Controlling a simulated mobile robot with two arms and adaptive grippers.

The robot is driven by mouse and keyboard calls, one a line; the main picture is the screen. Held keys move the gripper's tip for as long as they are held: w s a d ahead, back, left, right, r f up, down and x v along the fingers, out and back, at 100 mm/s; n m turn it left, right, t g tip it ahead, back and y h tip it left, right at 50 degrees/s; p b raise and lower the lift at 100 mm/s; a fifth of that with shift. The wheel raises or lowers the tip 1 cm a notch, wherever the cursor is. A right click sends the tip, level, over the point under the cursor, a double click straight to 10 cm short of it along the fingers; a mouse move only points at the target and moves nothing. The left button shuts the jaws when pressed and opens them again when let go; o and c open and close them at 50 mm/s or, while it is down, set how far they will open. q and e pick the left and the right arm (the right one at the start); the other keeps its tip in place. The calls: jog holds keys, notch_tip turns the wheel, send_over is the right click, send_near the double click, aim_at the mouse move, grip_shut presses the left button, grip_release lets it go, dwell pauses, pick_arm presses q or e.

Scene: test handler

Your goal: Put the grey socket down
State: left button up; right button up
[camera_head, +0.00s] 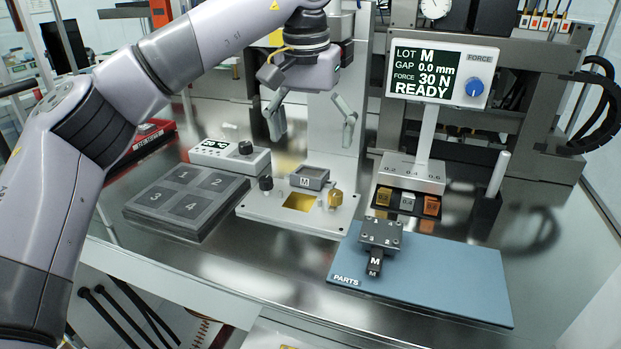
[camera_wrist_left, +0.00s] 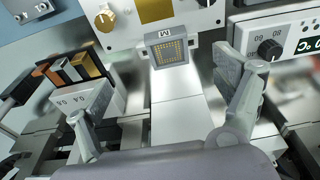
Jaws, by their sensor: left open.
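The grey socket (camera_head: 310,178), a small square block marked M, sits at the back edge of the light metal plate (camera_head: 272,214), behind its gold square. In the left wrist view the socket (camera_wrist_left: 170,52) shows a face with a grid of gold contacts, apart from both fingers. My left gripper (camera_head: 313,134) is open above and behind the socket, with its two fingers spread and nothing between them. The fingers also show spread in the left wrist view (camera_wrist_left: 153,92). My right gripper is not in view.
A numbered grey tray (camera_head: 152,222) lies left of the plate. A blue PARTS mat (camera_head: 450,268) at right holds a dark numbered block (camera_head: 381,236) with an M-marked handle. A display (camera_head: 438,75) reads READY. Bare metal bench (camera_head: 235,258) lies in front of the plate.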

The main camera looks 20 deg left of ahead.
aim_at(315, 176)
pick_arm(q)
notch_tip(315, 176, down, 2)
jog(key=shift+w+f, duration=0.15)
jog(key=shift+f, duration=0.35)
jog(key=shift+w+f, duration=0.1)
jog(key=shift+f, duration=0.1)
jog(key=f, duration=0.1)
jog(key=w+f+p, duration=0.1)
jog(key=f, duration=0.1)
jog(key=f+p, duration=0.1)
jog(key=shift+w+a+f, duration=0.1)
jog(key=shift+w+f, duration=0.25)
jog(key=shift+c, duration=0.3)
jog(key=c, duration=0.4)
jog(key=shift+s+f, duration=0.1)
jog(key=shift+s, duration=0.1)
jog(key=c, duration=1.1)
jog(key=shift+c, duration=1.2)
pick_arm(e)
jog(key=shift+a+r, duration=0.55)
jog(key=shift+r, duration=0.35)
